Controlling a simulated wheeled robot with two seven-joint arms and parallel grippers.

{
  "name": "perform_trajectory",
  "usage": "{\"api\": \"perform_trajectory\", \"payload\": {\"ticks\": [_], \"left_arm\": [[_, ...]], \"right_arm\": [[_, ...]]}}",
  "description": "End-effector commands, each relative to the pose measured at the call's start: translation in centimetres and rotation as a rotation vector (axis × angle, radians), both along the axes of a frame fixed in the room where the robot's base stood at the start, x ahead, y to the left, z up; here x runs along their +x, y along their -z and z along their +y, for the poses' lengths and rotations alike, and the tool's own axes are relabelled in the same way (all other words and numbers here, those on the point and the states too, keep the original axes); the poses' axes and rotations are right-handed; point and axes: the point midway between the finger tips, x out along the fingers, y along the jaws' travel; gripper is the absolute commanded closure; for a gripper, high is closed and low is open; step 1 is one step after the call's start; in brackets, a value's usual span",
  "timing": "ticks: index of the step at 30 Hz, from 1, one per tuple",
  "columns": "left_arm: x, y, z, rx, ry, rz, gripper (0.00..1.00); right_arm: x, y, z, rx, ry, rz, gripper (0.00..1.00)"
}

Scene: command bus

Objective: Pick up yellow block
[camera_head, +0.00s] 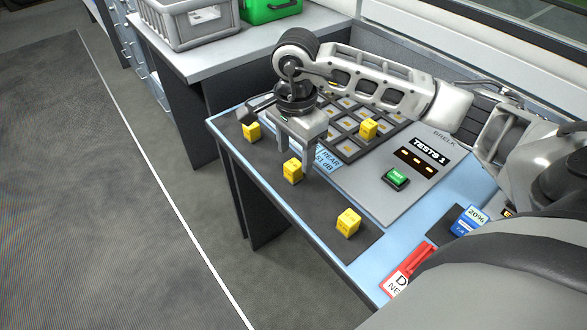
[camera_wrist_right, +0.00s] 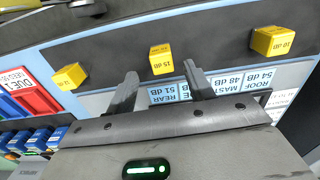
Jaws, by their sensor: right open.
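Three yellow blocks stand in a row on a dark strip (camera_head: 318,207) of the table: a far one (camera_head: 251,130), a middle one (camera_head: 293,171) and a near one (camera_head: 348,222). A fourth yellow block (camera_head: 368,129) sits at the grid tray. My right gripper (camera_head: 297,159) points down by the middle block, open and empty. In the right wrist view, the middle block (camera_wrist_right: 160,60), marked 15 dB, shows between and just beyond the fingertips (camera_wrist_right: 160,68). Its neighbours show at left (camera_wrist_right: 70,76) and right (camera_wrist_right: 274,41). My left gripper is out of view.
The dark grid tray (camera_head: 345,110) lies behind the gripper, partly hidden by my right arm. A green button (camera_head: 396,178) sits on the grey panel. A grey crate (camera_head: 190,22) stands on another table.

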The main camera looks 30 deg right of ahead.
Motion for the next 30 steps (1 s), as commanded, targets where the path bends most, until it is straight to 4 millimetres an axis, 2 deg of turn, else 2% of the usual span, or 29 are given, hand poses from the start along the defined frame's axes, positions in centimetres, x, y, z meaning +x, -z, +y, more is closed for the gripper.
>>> {"api": "perform_trajectory", "payload": {"ticks": [6,9,17,22,23,30], "left_arm": [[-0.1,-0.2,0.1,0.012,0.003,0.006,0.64],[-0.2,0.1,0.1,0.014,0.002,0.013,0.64],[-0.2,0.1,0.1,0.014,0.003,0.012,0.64],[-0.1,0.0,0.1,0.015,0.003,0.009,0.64],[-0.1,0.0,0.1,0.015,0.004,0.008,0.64],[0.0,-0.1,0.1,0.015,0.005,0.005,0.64]], "right_arm": [[0.2,3.3,-0.3,0.0,0.001,0.005,0.47],[0.3,4.2,-0.3,0.0,0.0,0.003,0.47],[0.3,4.5,-0.3,-0.001,0.0,0.001,0.47],[0.3,4.5,-0.3,-0.001,0.0,0.001,0.92],[0.3,4.5,-0.3,-0.001,0.0,0.001,0.96],[0.3,4.4,-0.3,-0.001,0.0,0.0,0.96]]}}
